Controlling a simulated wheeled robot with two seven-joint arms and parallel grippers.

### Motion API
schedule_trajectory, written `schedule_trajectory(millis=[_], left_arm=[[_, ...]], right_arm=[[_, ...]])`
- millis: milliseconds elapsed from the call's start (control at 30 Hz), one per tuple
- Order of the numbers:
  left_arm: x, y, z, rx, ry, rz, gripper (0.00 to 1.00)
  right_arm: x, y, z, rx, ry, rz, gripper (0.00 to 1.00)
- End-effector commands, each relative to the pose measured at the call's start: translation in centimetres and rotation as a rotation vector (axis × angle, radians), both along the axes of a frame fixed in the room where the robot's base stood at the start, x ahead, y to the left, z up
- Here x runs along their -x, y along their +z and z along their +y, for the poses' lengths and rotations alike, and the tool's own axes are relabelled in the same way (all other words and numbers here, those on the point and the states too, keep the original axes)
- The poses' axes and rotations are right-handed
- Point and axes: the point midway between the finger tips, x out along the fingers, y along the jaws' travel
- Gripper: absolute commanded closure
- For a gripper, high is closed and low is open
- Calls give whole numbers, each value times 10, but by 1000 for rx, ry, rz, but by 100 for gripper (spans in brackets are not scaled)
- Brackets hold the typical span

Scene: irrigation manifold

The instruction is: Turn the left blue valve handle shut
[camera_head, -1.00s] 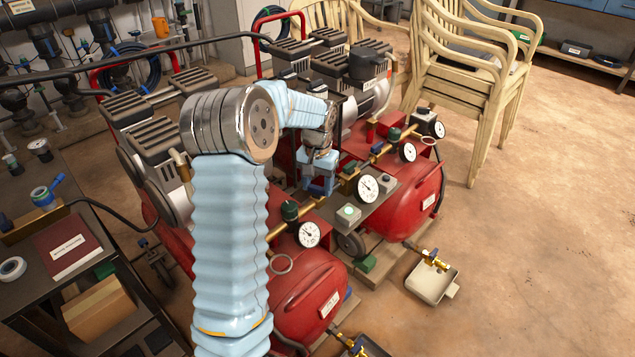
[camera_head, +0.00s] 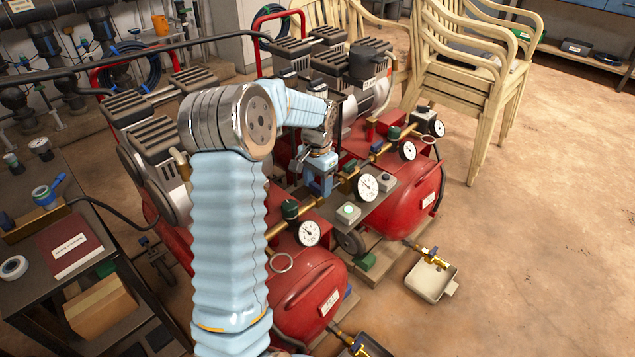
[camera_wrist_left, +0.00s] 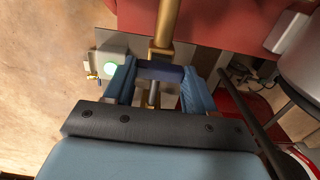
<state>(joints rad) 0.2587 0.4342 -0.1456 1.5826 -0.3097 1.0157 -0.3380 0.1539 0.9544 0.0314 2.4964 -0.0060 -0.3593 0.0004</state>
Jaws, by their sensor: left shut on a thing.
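My left gripper (camera_head: 318,182) is at the brass pipe between the two red compressors in the head view. In the left wrist view its two blue fingers (camera_wrist_left: 160,88) are shut on a dark blue valve handle (camera_wrist_left: 160,71), one finger at each end. The handle lies across the brass pipe (camera_wrist_left: 166,25). In the head view the gripper hides most of this handle. My right gripper is not in view.
Round white gauges (camera_head: 368,187) stand close to the gripper along the pipe. A small box with a lit green button (camera_head: 348,212) is just below. Red tanks (camera_head: 408,205) lie under the pipe. Stacked chairs (camera_head: 470,80) stand behind, and open floor (camera_head: 560,200) lies to the right.

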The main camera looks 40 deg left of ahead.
Motion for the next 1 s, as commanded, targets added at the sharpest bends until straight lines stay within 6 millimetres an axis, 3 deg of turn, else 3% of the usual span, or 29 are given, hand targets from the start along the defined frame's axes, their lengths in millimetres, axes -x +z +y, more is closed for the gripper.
schedule_trajectory(millis=[133, 167, 333, 667, 767, 1000], left_arm=[[-1, 1, 1, -3, -2, -4, 75], [-1, 1, 1, -3, -2, -4, 43], [-1, 1, 0, -2, -1, -3, 19], [-1, 5, 0, -1, 0, -2, 19], [-1, 17, 0, -2, -1, -4, 19], [-2, 75, 0, -2, -1, -8, 19]], right_arm=[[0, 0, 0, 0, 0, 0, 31], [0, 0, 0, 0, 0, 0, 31], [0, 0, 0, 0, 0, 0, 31], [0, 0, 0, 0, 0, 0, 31], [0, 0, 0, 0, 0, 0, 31], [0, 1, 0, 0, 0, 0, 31]])
